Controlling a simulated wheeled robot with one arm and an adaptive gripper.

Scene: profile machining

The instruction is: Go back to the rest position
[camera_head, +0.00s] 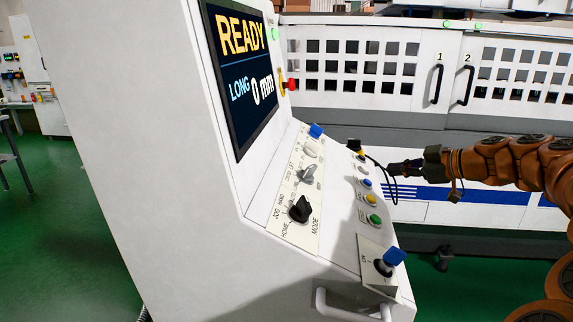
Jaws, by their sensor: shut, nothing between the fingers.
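My gripper (396,168) is at the end of the orange-brown arm, which reaches in from the right. It is shut and empty, just right of the control panel's button column in the picture. I cannot tell whether it touches the panel. The white control console (170,130) has a dark screen (241,65) reading "READY", "LONG" and "0 mm". Its sloped panel carries a black mode knob (299,209), a grey selector (306,174), a blue button (366,183), a yellow button (371,199) and a green button (374,218).
A red emergency stop (291,84) sits beside the screen. A blue-topped switch (391,259) and a white handle (350,310) are at the console's lower front. Behind stands a white machine with shut doors 1 (422,97) and 2 (487,98).

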